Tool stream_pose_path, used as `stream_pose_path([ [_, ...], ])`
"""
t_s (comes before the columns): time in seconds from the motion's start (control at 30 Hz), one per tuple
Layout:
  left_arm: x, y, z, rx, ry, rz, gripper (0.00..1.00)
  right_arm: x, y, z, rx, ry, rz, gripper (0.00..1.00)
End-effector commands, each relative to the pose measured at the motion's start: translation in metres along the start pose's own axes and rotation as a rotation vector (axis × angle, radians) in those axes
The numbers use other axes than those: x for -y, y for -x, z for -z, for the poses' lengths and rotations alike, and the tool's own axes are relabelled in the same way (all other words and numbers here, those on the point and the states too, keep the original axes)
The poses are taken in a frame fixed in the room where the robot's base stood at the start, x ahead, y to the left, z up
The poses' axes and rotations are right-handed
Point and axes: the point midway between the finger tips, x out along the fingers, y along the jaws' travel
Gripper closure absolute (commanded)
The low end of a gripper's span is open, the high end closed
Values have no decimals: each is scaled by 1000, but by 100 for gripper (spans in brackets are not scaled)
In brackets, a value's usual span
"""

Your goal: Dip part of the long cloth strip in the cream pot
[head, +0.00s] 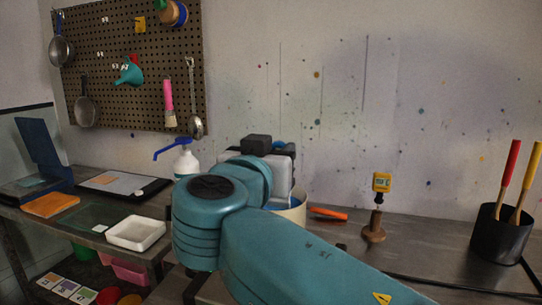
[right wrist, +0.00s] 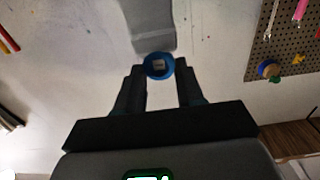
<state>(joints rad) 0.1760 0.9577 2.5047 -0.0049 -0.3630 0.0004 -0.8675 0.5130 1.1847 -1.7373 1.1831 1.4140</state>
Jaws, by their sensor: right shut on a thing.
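My right gripper (right wrist: 158,68) is shut on a round blue piece (right wrist: 158,58) with a small pale label, held between its dark fingertips. A grey strip (right wrist: 153,26), which looks like the long cloth strip, runs from that piece to the top edge of the right wrist view. In the head view my right gripper (head: 277,148) is above and partly in front of the cream pot (head: 296,214), and its fingers are mostly hidden. The pot shows a bluish inside. The strip's far end is hidden, so I cannot tell whether it is inside the pot. My left gripper is out of view.
An orange-handled tool (head: 328,214) and a yellow gauge on a wooden stand (head: 375,232) are right of the pot. A black holder (head: 500,236) with long handles stands far right. A white spray bottle (head: 186,162) and white tray (head: 136,233) are left.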

Motion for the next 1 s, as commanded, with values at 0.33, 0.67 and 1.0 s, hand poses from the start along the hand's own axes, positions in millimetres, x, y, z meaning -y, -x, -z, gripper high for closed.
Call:
stream_pose_path([
  [0.33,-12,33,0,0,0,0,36,-2,0,46,-1,-2,-2,87],
  [0.67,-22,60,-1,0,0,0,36,-2,-1,82,0,-2,-2,87],
  [1.0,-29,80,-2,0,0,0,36,-2,0,110,-1,-2,-2,87],
])
